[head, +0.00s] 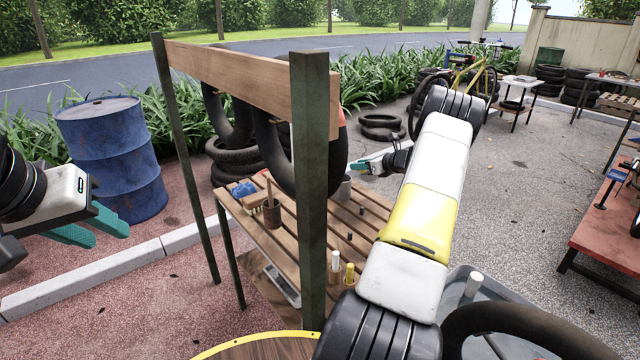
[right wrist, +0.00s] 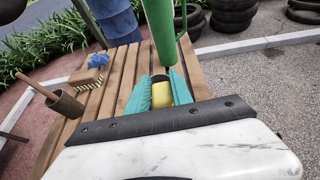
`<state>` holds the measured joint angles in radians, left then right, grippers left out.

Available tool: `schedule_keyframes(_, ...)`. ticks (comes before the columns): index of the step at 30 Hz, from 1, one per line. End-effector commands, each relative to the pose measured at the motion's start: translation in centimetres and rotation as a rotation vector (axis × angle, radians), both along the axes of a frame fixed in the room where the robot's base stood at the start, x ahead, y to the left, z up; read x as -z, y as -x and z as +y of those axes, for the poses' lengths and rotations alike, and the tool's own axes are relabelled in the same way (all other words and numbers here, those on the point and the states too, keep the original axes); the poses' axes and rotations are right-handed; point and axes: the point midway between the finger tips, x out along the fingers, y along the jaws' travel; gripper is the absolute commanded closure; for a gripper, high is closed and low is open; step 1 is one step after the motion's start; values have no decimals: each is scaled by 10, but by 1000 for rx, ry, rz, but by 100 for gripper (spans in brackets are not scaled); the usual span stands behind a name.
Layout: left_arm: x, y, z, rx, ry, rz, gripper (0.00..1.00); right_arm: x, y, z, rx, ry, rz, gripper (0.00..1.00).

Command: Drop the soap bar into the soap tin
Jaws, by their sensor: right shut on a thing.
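My left gripper (head: 110,234) is open and empty at the far left, away from the bench.
A dark green post (head: 309,190) and wooden beam (head: 250,80) with hanging tyres rise over the bench (head: 312,232). A cup with a stick (head: 272,212), a brush (head: 253,208), a blue thing (head: 243,189) and small bottles (head: 350,274) stand there. A blue barrel (head: 112,155) is beyond.

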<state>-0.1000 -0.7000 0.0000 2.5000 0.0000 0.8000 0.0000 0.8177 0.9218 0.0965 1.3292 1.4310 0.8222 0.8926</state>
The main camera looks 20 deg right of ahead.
Motion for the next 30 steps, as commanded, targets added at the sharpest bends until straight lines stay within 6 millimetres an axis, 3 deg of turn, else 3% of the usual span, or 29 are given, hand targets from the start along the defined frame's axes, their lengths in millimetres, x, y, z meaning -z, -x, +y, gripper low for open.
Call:
schedule_keyframes(3,0,0,0,0,0,0,64,-25,-33,9,0,3,-13,100)
schedule_keyframes(6,0,0,0,0,0,0,64,-40,-51,15,6,-1,-19,100)
schedule_keyframes(12,0,0,0,0,0,0,64,-52,-66,20,12,-6,-23,100)
schedule_keyframes(30,0,0,0,0,0,0,64,2,-67,20,13,-8,-25,100)
